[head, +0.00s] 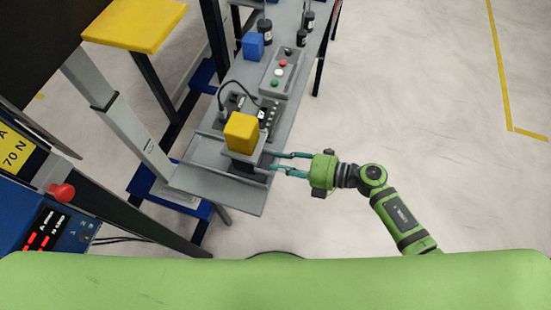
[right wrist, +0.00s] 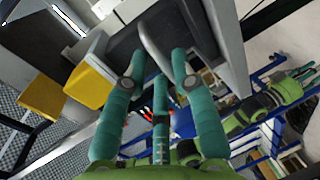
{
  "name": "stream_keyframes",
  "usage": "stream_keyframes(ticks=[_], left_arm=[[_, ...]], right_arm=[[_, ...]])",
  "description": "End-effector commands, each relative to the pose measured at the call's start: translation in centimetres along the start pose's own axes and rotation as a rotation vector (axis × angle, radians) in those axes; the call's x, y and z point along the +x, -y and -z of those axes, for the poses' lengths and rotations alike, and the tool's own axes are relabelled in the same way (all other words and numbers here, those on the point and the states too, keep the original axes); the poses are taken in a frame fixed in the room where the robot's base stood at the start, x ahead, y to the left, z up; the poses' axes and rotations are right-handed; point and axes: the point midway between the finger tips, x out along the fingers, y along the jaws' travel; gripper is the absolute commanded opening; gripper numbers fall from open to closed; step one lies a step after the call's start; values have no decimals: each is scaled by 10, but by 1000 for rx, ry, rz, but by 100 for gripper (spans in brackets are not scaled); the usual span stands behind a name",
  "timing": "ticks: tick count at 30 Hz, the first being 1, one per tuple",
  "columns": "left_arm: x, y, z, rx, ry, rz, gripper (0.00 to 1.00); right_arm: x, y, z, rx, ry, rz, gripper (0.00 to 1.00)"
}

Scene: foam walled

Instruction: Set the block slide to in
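The block slide is a grey unit on the grey bench, with a yellow block (head: 241,133) on top. The block (right wrist: 88,86) also shows at the left of the right wrist view. My right gripper (head: 274,161) is at the slide's right side, its teal fingers apart and pointing at the dark base under the block. In the right wrist view a light grey bar (right wrist: 153,46) reaches down between the fingertips (right wrist: 158,60); I cannot tell whether they touch it. My left gripper (right wrist: 303,73) shows only in the right wrist view, fingers spread and empty.
Behind the slide are a dark unit with a cable, a button panel (head: 279,74), a blue block (head: 253,46) and dark cylinders (head: 265,32). A yellow stool (head: 134,24) and blue control box (head: 49,228) stand left. The floor right of the bench is clear.

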Motion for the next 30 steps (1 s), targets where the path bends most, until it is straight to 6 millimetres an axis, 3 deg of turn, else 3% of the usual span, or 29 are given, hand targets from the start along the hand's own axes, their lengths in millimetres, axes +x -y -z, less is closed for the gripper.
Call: stream_keyframes(ticks=[6, 14, 15, 17, 24, 30], left_arm=[[-5, -1, 1, 0, -1, -2, 40], [-5, -1, 1, 0, -2, -2, 40], [-5, -1, 1, 0, -2, -2, 40], [-5, -1, 1, 0, -2, -1, 40], [-4, -1, 2, 0, -2, -1, 40], [-1, 0, 1, 0, -1, 0, 40]], right_arm=[[21, 0, 0, 1, 1, 0, 27], [23, 1, 0, 1, 2, 1, 27], [23, 1, 0, 1, 2, 0, 23], [23, 1, 0, 1, 2, 0, 0], [25, 0, 0, 2, 2, 0, 0], [64, -8, -1, 2, 1, -4, 0]])
